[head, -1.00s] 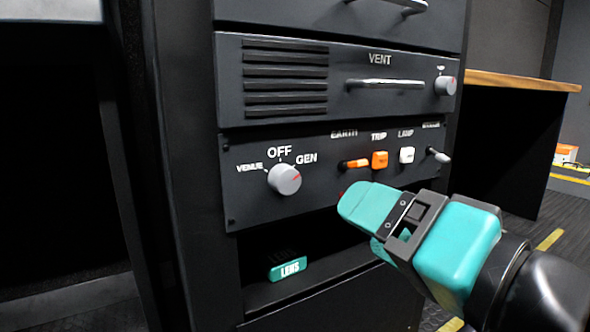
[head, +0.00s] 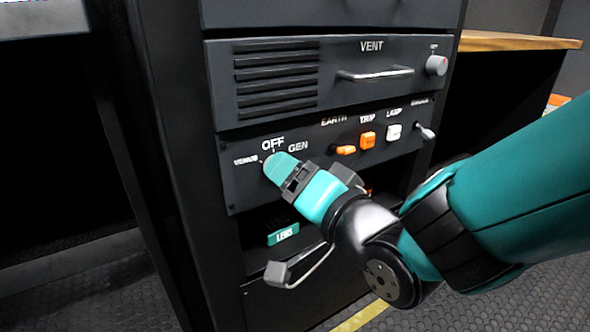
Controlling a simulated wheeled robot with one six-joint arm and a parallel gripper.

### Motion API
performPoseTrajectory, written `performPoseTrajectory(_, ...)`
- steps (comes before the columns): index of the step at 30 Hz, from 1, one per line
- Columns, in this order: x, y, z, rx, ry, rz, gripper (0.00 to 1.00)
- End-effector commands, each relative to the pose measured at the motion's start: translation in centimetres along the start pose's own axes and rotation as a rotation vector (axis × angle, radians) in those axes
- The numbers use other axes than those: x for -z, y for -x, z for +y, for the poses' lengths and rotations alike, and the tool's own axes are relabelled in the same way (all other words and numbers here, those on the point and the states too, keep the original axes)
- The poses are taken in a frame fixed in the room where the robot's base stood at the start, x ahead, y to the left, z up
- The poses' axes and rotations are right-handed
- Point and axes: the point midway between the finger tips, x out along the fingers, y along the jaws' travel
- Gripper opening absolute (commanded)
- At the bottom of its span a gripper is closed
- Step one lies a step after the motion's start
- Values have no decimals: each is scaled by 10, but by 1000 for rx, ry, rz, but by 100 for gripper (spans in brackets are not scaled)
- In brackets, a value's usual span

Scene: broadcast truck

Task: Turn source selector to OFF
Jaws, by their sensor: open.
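The source selector (head: 267,168) is a grey round knob on the lower dark panel, with VENUE, OFF and GEN printed around it. Only a sliver of its left side shows; my gripper covers the rest, so its pointer is hidden. My gripper (head: 280,167), with teal fingers, is at the knob, right in front of it. I cannot tell whether the fingers touch the knob. The jaws are open. The OFF label (head: 273,145) shows just above the fingertips.
The VENT drawer's handle (head: 375,74) sticks out above. A teal LENS item (head: 284,235) lies in the slot below.

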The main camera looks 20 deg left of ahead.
Motion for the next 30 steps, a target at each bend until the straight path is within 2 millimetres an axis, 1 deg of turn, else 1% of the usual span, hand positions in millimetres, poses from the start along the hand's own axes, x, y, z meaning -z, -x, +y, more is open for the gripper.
performPoseTrajectory(1, -2, -7, 2, 0, 0, 0, 66)
performPoseTrajectory(3, -1, -14, 1, 1, 0, 0, 66)
performPoseTrajectory(6, 0, -20, 0, 0, 0, 0, 66)
performPoseTrajectory(15, 0, -22, 0, -1, -1, -1, 66)
performPoseTrajectory(16, 0, -22, 0, -1, -1, -1, 62)
performPoseTrajectory(17, 0, -22, 0, -1, -1, -1, 55)
performPoseTrajectory(18, 0, -22, 0, -1, -1, -1, 46)
performPoseTrajectory(20, 0, -22, 0, -1, -1, -1, 32)
performPoseTrajectory(21, 0, -22, 0, -1, -1, -1, 23)
performPoseTrajectory(22, 0, -22, 0, -1, -1, -1, 17)
performPoseTrajectory(30, 0, -22, 0, -2, 17, -2, 17)
